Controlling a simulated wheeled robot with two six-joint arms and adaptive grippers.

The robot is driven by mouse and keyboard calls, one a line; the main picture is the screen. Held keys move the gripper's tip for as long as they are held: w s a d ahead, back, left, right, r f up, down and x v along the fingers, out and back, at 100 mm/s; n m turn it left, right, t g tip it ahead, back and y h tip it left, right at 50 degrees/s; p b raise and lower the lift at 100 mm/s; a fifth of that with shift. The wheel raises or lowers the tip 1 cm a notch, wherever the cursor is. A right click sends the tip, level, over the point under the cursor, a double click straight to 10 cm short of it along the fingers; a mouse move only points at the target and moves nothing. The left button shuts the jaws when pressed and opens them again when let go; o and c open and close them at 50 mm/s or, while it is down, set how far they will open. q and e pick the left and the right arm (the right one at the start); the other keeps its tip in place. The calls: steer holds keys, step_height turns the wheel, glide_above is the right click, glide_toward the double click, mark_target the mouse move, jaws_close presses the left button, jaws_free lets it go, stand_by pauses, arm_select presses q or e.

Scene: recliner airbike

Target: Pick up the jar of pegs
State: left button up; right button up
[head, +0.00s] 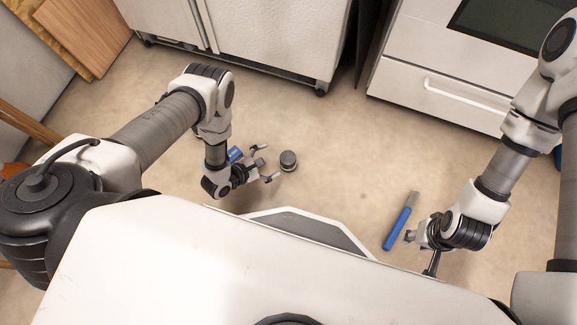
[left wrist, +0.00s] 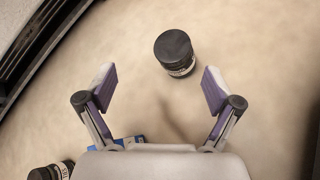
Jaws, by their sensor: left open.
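A small dark jar with a black lid (head: 288,160) stands on the floor, just to the right of my left gripper (head: 270,163). In the left wrist view the jar (left wrist: 175,55) has a pale label band and lies beyond the fingertips, between their lines and apart from them. My left gripper (left wrist: 158,80) is open and empty, its two purple-padded fingers spread wide. The jar's contents are hidden. My right gripper (head: 421,250) is low at the right, near a blue-handled tool; its fingers are too small to judge.
The blue-handled tool (head: 402,220) lies on the floor. A blue item (head: 235,153) is partly hidden by my left wrist. A second dark jar (left wrist: 45,172) shows at the left wrist view's lower left corner. White cabinets (head: 265,40) and a drawer unit (head: 440,90) stand behind; the floor between is clear.

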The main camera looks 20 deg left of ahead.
mark_target(281, 165)
arm_select(q)
steer(key=f+n+b, duration=0.1)
steer(key=f, duration=0.1)
steer(key=f+n+h+b, duration=0.1)
steer(key=f, duration=0.1)
steer(key=d+f+n+t, duration=0.1)
steer(key=f, duration=0.2)
steer(key=shift+s+n+b, duration=0.3)
steer(key=shift+b, duration=0.1)
steer(key=shift+w+d+f+n+h, duration=0.1)
steer(key=shift+w+d+n+h, duration=0.05)
steer(key=shift+n+h, duration=0.15)
steer(key=b+x, duration=0.3)
steer(key=x, duration=0.4)
steer(key=shift+w+b, duration=0.1)
steer(key=shift+b, duration=0.25)
steer(key=shift+w+r, duration=0.1)
steer(key=shift+r, duration=0.15)
arm_select(e)
step_height(281, 165, down, 9)
steer(key=shift+f, duration=0.15)
arm_select(q)
steer(key=c, duration=1.5)
steer(key=shift+r, duration=0.1)
